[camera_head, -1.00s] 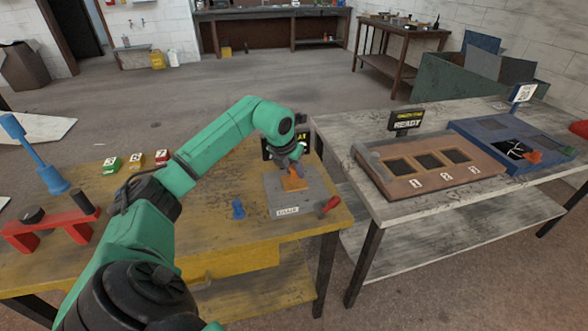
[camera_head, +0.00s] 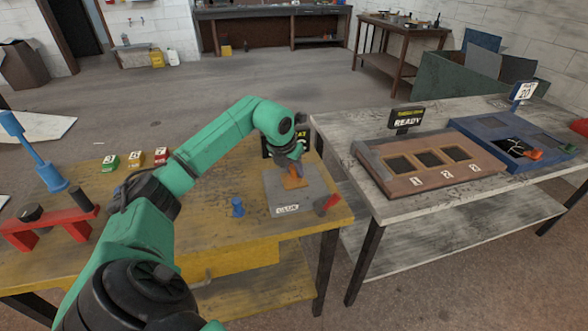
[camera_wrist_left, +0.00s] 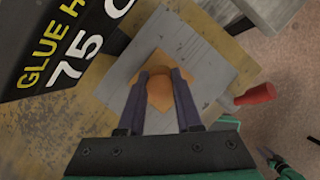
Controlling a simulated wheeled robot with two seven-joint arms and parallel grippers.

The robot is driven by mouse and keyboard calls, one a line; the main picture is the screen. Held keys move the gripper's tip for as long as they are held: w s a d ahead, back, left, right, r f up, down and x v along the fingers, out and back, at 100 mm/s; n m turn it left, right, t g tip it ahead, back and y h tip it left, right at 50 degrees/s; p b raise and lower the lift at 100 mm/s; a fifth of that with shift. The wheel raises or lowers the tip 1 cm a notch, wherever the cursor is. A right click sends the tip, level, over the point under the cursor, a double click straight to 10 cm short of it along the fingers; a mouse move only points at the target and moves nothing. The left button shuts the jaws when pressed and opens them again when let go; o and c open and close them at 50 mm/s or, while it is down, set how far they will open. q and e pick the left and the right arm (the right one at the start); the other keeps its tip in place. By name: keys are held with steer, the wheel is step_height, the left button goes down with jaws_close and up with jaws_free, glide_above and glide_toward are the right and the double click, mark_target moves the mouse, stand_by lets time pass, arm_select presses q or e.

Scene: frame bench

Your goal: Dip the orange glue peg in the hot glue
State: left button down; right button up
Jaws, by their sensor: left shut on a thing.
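My left gripper (camera_head: 290,166) points down over the grey glue pot (camera_head: 279,195), which stands on the yellow bench and bears a white label. The gripper is shut on the orange glue peg (camera_wrist_left: 170,58), which is largely hidden between the fingers. Below it lies the square orange glue well (camera_head: 295,183), which also shows in the left wrist view (camera_wrist_left: 205,88). The peg's lower end overlaps the orange well, and I cannot tell how deep it sits. My right gripper is not clearly seen; a small dark and green part of mine shows at the wrist view's lower right.
A black glue heat display (camera_wrist_left: 60,45) stands behind the pot, and a red handle (camera_head: 327,204) sticks out at its right. A blue peg (camera_head: 237,207) stands left of the pot. A red stand (camera_head: 50,232) is at far left. The right bench (camera_head: 385,208) carries a brown box (camera_head: 375,172) and blue tray (camera_head: 487,122).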

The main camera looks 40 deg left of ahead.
stand_by(0.4)
arm_select(q)
step_height(320, 180, up, 7)
steer(key=p, duration=0.6)
steer(key=shift+r, duration=0.1)
